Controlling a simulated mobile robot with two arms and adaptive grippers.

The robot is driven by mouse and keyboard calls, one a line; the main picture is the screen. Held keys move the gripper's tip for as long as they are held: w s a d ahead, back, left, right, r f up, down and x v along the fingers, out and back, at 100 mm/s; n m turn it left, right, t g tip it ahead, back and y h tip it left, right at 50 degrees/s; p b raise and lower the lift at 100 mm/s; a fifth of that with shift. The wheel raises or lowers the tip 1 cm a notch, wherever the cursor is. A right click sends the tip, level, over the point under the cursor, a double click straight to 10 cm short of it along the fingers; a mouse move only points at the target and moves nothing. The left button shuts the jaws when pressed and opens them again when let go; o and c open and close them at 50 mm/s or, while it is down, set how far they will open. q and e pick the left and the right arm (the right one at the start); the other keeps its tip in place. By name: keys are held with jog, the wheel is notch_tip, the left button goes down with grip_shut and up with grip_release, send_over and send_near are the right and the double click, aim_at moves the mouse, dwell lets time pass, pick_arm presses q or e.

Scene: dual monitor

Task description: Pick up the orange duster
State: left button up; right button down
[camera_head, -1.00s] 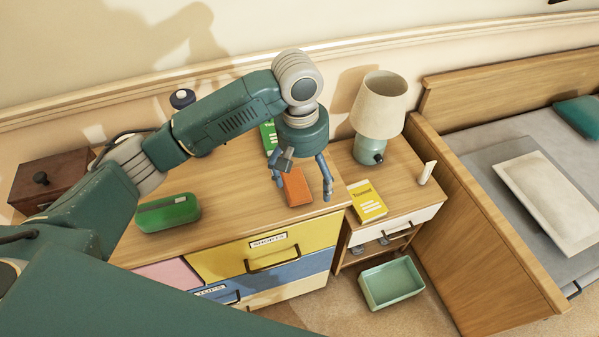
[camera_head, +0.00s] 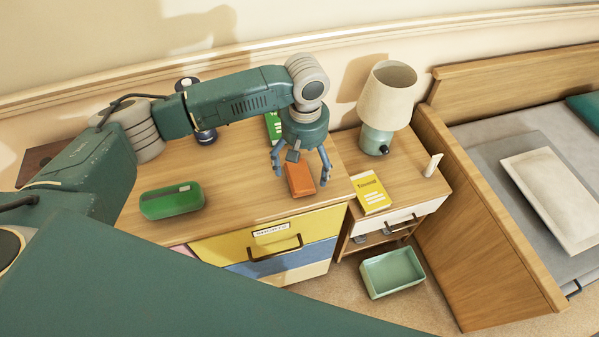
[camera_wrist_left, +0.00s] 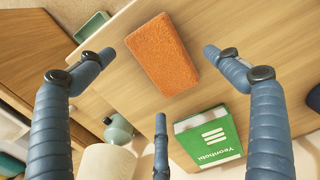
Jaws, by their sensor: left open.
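The orange duster (camera_head: 300,180) is a small block lying on top of the wooden dresser, near its right front corner. It also shows whole in the left wrist view (camera_wrist_left: 162,56), at the upper middle. My left gripper (camera_head: 301,172) is open above the duster, with its fingers pointing down on either side of it. In the left wrist view, the fingers (camera_wrist_left: 158,85) are spread, and the duster lies beyond and between the upper two tips without visible contact. My right gripper is not in these views.
A green box-like case (camera_head: 171,202) lies on the dresser (camera_head: 235,195). Right of the dresser are a nightstand with a yellow book (camera_head: 370,193) and a lamp (camera_head: 385,95). A green bin (camera_head: 392,273) is on the floor.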

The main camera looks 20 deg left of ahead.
aim_at(304, 170)
pick_arm(q)
jog(key=shift+f, duration=0.7)
jog(key=c, duration=1.1)
jog(key=shift+c, duration=0.2)
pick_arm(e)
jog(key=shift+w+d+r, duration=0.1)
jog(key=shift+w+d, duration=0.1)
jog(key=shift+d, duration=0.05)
pick_arm(q)
jog(key=shift+r, duration=0.1)
jog(key=shift+r+b, duration=0.7)
jog(key=shift+r, duration=9.25)
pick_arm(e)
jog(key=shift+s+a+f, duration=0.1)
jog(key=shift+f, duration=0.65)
